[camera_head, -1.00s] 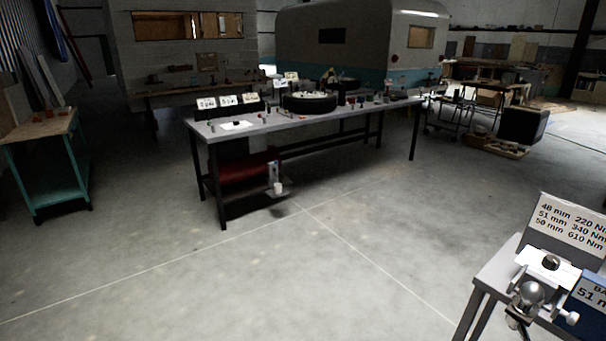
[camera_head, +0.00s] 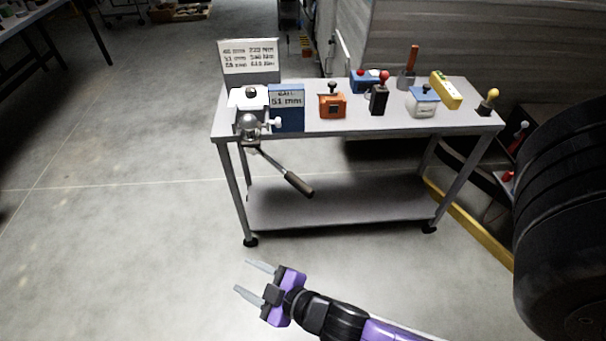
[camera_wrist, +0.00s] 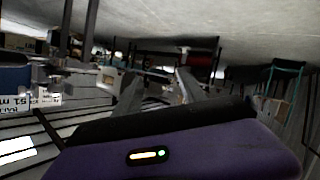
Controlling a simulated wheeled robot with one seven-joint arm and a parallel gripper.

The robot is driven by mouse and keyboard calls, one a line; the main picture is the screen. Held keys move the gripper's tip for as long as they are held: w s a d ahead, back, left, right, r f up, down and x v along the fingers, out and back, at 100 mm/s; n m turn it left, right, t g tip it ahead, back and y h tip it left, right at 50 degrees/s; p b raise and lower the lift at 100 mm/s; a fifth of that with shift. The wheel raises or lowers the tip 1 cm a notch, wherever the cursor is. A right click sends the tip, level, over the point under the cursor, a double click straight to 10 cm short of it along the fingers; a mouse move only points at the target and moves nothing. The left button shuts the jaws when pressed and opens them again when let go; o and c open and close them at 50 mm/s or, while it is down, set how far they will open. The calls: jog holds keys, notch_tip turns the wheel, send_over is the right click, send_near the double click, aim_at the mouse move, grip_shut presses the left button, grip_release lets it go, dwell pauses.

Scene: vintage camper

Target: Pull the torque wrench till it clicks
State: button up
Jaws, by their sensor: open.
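The torque wrench (camera_head: 285,171) sticks out from a clamped ball fixture (camera_head: 250,122) at the left front corner of a grey bench. Its dark handle (camera_head: 299,184) slants down to the right below the tabletop. My gripper (camera_head: 248,278) is open and empty, over the floor in front of the bench, apart from the handle and nearer the camera. In the wrist view the two grey fingers (camera_wrist: 160,92) are spread with nothing between them. I cannot make out the wrench handle in the wrist view.
The grey bench (camera_head: 345,122) carries a torque sign (camera_head: 249,60), a blue "51 mm" box (camera_head: 287,108), an orange box (camera_head: 333,104) and several other items. A large black tyre (camera_head: 560,220) stands at the right. The floor (camera_head: 130,240) left of the bench is clear.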

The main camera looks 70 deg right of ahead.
aim_at(297, 188)
jog(key=w+d+f+g+h+p, duration=0.1)
jog(key=w+d+f+g+h, duration=0.25)
jog(key=d, duration=0.45)
jog(key=w+d+f+g+h, duration=0.25)
jog(key=w+d+h, duration=0.25)
jog(key=d, duration=0.3)
jog(key=s+d+r+m+g+h, duration=0.1)
jog(key=s+d+r+g+h, duration=0.1)
jog(key=s+g, duration=0.1)
jog(key=s+d+r+m+g+h, duration=0.1)
jog(key=s+d+r+g+h, duration=0.1)
jog(key=d+g, duration=0.1)
jog(key=s+d+r+m+g+h, duration=0.1)
jog(key=s+d+r+g+h, duration=0.1)
jog(key=s+d+r+h, duration=0.1)
jog(key=shift+s+g, duration=0.3)
jog(key=shift+g, duration=0.1)
jog(key=d+p, duration=0.1)
jog(key=d, duration=0.6)
jog(key=shift+s+d+m+p, duration=0.15)
jog(key=shift+d+m+p, duration=0.1)
jog(key=shift+m+p, duration=0.05)
grip_shut()
jog(key=shift+f, duration=0.1)
